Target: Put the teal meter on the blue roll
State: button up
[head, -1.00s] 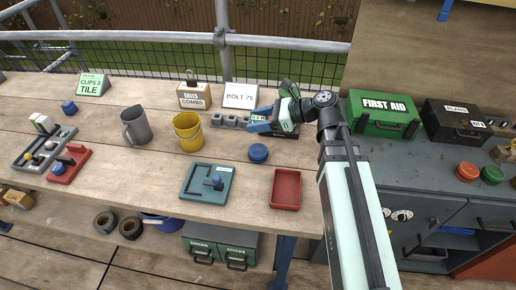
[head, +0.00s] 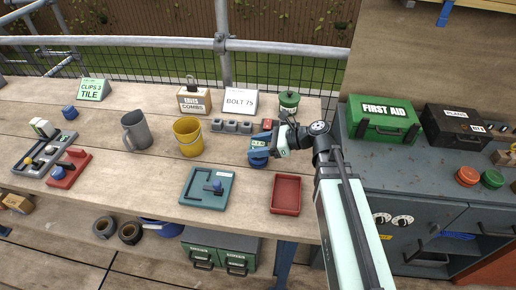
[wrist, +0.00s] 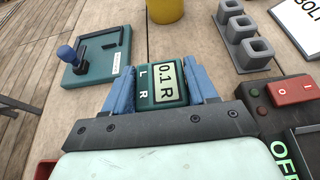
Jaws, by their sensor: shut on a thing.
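My gripper (wrist: 162,92) is shut on the teal meter (wrist: 161,82), whose pale display reads 0.1 R, with a blue finger on either side. In the head view the meter (head: 259,143) is at the blue roll's spot, right of the yellow cup. The blue roll (head: 258,163) is mostly covered by the blue fingers and the meter; only a low part seems to show. In the wrist view the roll is hidden. I cannot tell whether the meter touches the roll.
A red tray (head: 285,194) lies in front, and a teal tray with a blue-knobbed lever (head: 207,187) front left. The yellow cup (head: 187,137), grey blocks (head: 231,126), a red switch (wrist: 293,92) and a green-lidded pot (head: 289,101) stand behind. Bench between the trays is clear.

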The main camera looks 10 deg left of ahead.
jog(key=shift+f, duration=0.7)
jog(key=o, duration=1.1)
jog(key=shift+f, duration=0.1)
jog(key=v, duration=1.2)
